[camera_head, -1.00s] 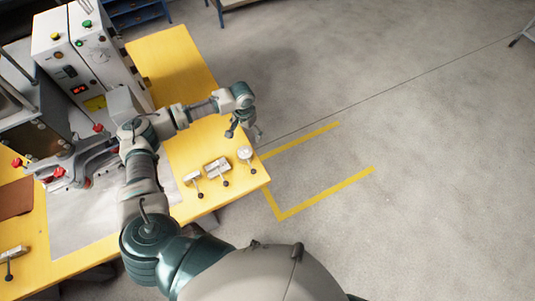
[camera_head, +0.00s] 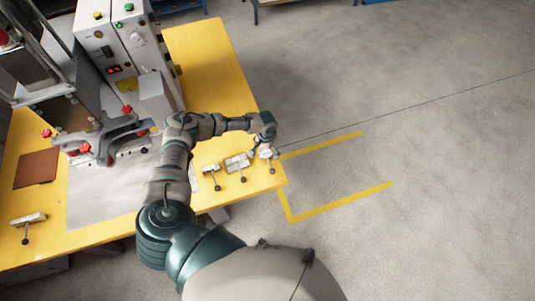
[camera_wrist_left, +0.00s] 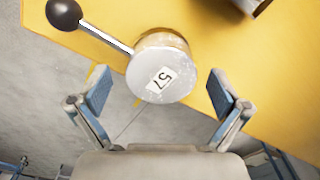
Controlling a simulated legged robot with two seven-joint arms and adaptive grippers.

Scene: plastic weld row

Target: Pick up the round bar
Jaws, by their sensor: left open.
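In the head view the left gripper (camera_head: 266,141) is right above the bar. My right gripper is not in view.
Two similar knobbed pieces (camera_head: 237,162) (camera_head: 210,170) stand left of the bar, and another (camera_head: 28,219) lies at the far left. A welding machine (camera_head: 120,50) and a brown square (camera_head: 37,168) are on the table. Yellow floor lines (camera_head: 340,203) mark clear floor at right.

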